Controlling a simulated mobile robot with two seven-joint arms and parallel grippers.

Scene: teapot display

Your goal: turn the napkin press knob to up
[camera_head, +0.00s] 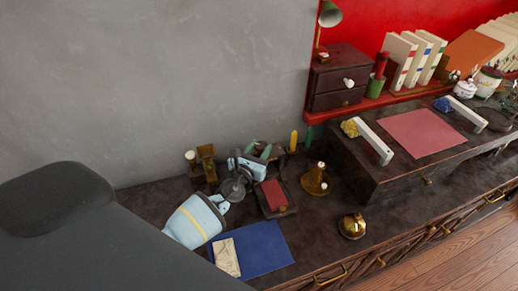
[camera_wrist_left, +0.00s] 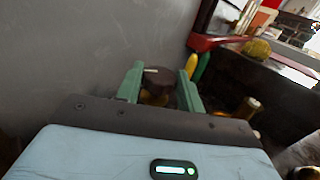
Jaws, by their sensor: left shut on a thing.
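My left gripper (camera_head: 262,152) reaches in from the left above the wall side of the dark counter. In the left wrist view its two green fingers (camera_wrist_left: 160,88) stand on either side of a dark round knob (camera_wrist_left: 158,75) with a pale mark on its top face, and they are shut on it. The pale mark lies toward the left of the knob in that view. In the head view the fingers and hand mostly hide the knob. A dark press-like stand with a red pad (camera_head: 272,194) sits just in front of the hand. My right gripper is not in view.
A brass bell-like piece (camera_head: 315,181) and a brass dome (camera_head: 352,226) stand to the right. A blue mat (camera_head: 262,250) with a folded cream cloth (camera_head: 227,257) lies in front. A yellow upright piece (camera_head: 293,141) stands close by the hand. A raised dark chest (camera_head: 385,170) bounds the right.

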